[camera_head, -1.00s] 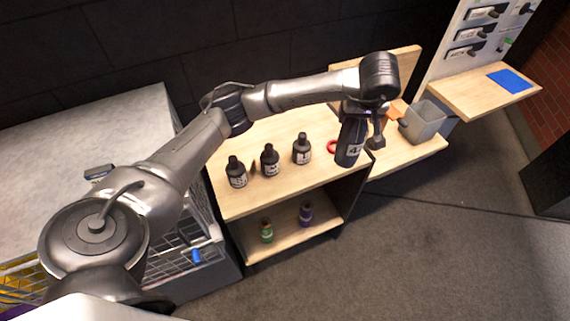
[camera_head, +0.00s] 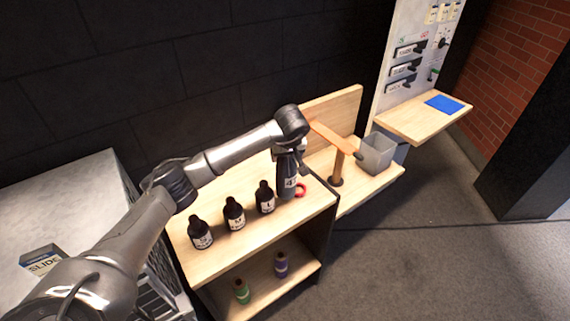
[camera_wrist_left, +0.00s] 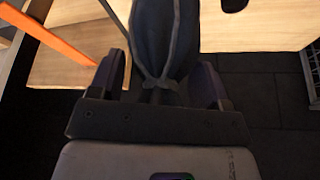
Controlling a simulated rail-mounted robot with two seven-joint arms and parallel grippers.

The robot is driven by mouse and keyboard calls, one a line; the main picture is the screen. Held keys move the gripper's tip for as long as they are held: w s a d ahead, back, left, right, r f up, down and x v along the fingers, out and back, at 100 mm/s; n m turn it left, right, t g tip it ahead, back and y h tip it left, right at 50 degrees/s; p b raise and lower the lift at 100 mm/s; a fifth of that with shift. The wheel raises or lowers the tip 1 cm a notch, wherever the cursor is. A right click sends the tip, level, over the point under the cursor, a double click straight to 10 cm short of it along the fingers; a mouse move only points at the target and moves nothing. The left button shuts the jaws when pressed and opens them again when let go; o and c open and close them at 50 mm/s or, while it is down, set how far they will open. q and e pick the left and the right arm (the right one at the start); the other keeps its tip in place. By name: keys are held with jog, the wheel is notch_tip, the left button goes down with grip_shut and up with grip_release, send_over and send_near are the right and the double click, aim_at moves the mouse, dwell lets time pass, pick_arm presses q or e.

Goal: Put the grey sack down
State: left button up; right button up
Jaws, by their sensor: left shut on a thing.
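The grey sack (camera_head: 288,184) is dark grey with a white label and hangs upright from my left gripper (camera_head: 290,158). It is at the right end of the row of dark sacks, over the wooden table top (camera_head: 250,230). I cannot tell whether its base touches the wood. In the left wrist view, my left gripper (camera_wrist_left: 160,85) is shut on the tied neck of the grey sack (camera_wrist_left: 165,35), one finger on each side. My right gripper is not in view.
An orange beam (camera_head: 332,138) on a wooden post (camera_head: 337,168) and a grey bucket (camera_head: 376,152) stand farther right. Small bottles (camera_head: 281,265) are on the lower shelf.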

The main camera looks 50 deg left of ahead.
pick_arm(q)
jog(key=shift+a+f, duration=0.15)
jog(key=shift+f, duration=1.95)
jog(key=o, duration=1.7)
jog(key=shift+f, duration=0.1)
jog(key=v, duration=1.1)
jog(key=shift+w+p, duration=0.1)
jog(key=shift+p, duration=0.25)
jog(key=shift+r, duration=0.65)
jog(key=c, duration=0.4)
